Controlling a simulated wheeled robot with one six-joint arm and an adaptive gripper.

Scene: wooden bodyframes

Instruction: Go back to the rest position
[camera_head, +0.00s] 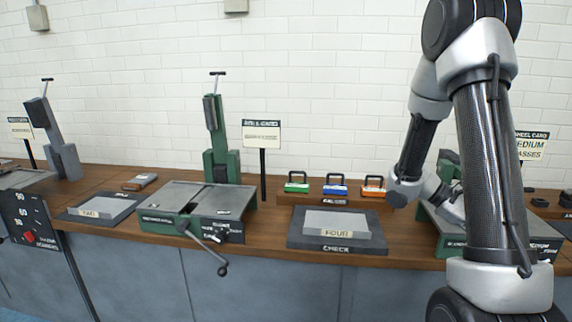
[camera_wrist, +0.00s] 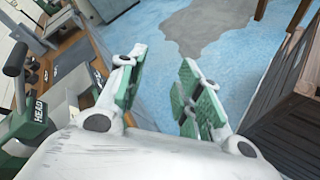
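My gripper (camera_wrist: 160,76) shows in the wrist view with its two green-padded fingers spread apart. Nothing is between them; blue floor (camera_wrist: 150,45) shows in the gap and beyond. In the head view my arm rises on the right side, bends at the top and comes down to the wrist over the bench. The gripper end there is largely hidden behind my own arm link.
A wooden bench (camera_head: 285,240) runs along the white brick wall. A green-framed machine (camera_head: 200,200) with a crank stands left of centre. A plate marked CHECK (camera_head: 337,228) and green, blue and orange blocks (camera_head: 335,190) stand between it and my arm. A slatted wooden crate (camera_wrist: 283,110) is at the right in the wrist view.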

